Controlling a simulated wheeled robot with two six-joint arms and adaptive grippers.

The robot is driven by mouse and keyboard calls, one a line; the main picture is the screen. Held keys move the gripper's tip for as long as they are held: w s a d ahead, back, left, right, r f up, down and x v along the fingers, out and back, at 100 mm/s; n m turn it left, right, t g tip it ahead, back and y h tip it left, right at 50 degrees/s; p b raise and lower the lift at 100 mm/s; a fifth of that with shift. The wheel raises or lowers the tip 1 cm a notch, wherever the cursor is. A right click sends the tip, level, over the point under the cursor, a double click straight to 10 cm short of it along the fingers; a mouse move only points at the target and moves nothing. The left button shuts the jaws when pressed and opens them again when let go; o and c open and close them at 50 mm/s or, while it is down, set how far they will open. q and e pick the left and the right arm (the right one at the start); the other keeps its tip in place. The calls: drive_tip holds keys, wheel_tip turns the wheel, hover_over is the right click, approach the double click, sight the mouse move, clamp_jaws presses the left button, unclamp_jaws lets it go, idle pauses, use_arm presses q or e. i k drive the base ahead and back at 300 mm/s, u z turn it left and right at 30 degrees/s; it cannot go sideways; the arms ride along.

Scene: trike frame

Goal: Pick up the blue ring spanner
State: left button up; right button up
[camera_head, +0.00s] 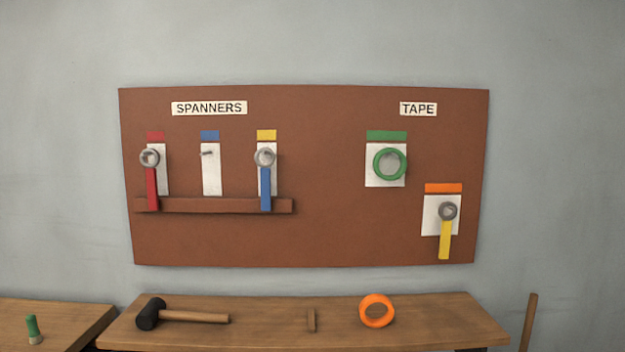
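The blue ring spanner (265,188) hangs upright on the brown wall board (330,235). Its grey ring is at the peg of the white card under the yellow label (266,135), and its blue handle passes in front of the brown ledge (216,206). The white card under the blue label (209,135) has a bare peg (207,153). Neither of my grippers shows in the head view.
A red-handled spanner (152,187) hangs at left, a yellow-handled one (445,239) under the orange label. Green tape (390,163) hangs at right. A mallet (184,315), small wooden piece (311,320) and orange tape (376,310) lie on the bench (270,336).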

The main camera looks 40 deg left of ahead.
sight(264, 177)
drive_tip(key=z, duration=0.1)
drive_tip(key=i, duration=0.85)
drive_tip(key=u, duration=0.25)
